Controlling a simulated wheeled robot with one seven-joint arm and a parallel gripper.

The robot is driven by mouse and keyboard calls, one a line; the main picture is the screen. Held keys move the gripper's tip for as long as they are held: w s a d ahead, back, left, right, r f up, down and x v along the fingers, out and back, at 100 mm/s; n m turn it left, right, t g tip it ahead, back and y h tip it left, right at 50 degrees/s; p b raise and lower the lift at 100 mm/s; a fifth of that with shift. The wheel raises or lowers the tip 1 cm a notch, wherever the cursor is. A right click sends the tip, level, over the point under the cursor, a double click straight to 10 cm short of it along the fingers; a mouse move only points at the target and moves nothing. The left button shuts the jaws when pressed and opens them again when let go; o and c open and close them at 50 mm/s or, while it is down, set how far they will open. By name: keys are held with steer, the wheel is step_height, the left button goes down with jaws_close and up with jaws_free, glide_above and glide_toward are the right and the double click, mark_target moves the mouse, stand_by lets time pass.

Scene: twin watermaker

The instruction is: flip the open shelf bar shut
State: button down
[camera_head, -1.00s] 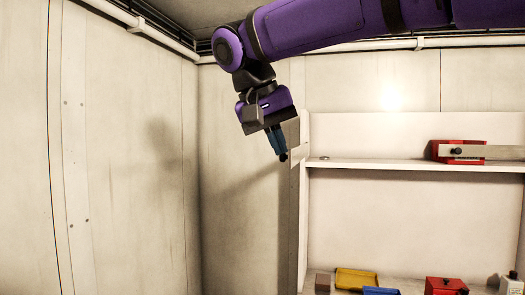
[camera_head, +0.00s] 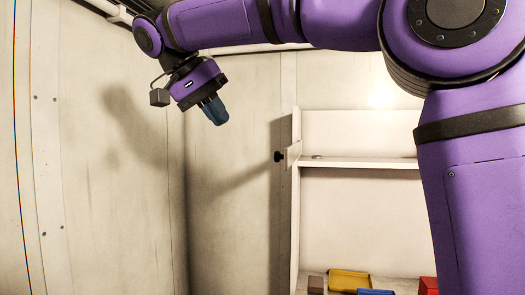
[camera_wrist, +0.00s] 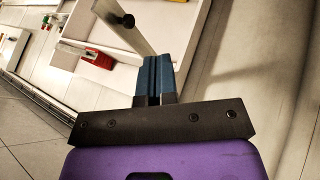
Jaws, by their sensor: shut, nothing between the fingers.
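The open shelf bar (camera_head: 293,154) is a short pale bar with a black knob (camera_head: 279,156). It sticks out at the left upright of the white shelf unit (camera_head: 294,220), at upper-shelf height, and looks foreshortened. My gripper (camera_head: 216,111) is up and to the left of the bar, with its blue fingers together and empty, pointing down and right. In the wrist view the bar (camera_wrist: 146,44) runs from the top edge towards my fingers (camera_wrist: 157,62), its knob (camera_wrist: 128,21) beyond them. Whether the fingers touch it cannot be told there; the head view shows a gap.
The left wall panels (camera_head: 90,200) and back wall stand near my gripper. A yellow tray (camera_head: 349,281), a blue bin (camera_head: 376,292) and a red bin (camera_head: 429,285) sit on the lower shelf. My arm covers the shelf's right side. A red object (camera_wrist: 97,58) shows in the wrist view.

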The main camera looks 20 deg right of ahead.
mark_target(290, 151)
steer(key=s+d+f, duration=0.1)
steer(key=d+f, duration=0.6)
steer(key=d, duration=0.2)
steer(key=shift+s+f, duration=0.2)
steer(key=shift+s, duration=0.05)
